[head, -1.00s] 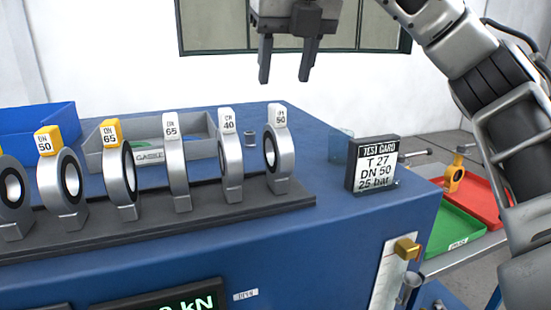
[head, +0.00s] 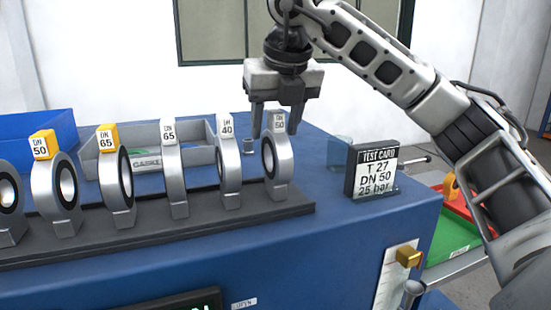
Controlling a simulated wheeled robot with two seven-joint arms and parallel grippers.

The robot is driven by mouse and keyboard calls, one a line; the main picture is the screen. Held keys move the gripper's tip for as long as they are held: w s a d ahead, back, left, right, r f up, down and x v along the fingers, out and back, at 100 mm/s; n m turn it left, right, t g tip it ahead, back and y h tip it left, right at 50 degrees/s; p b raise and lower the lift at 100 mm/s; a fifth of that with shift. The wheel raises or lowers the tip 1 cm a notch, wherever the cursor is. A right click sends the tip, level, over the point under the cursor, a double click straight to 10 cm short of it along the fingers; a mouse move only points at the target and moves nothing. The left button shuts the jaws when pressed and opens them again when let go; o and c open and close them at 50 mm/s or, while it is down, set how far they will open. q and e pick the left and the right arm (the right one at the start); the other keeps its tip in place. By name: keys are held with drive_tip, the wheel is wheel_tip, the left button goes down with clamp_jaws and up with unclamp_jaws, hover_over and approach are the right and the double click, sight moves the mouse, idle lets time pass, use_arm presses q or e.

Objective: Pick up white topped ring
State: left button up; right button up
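The white-topped rings stand upright in a row on a dark rack: DN 65 (head: 176,170), DN 40 (head: 230,165) and, at the right end, DN 50 (head: 280,162). My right gripper (head: 275,130) is open and points down at the white DN 50 ring. Its fingers show on either side of that ring's white top, with the top between them in the picture. I cannot tell whether they touch it. My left gripper is out of view.
Yellow-topped rings DN 50 (head: 55,190) and DN 65 (head: 116,180) stand further left on the rack (head: 150,228). A test card (head: 373,170) reading T 27, DN 50, 25 bar stands to the right. A grey bin (head: 100,165) and blue bin (head: 30,130) are behind.

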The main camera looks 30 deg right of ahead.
clamp_jaws()
drive_tip(key=shift+r, duration=0.15)
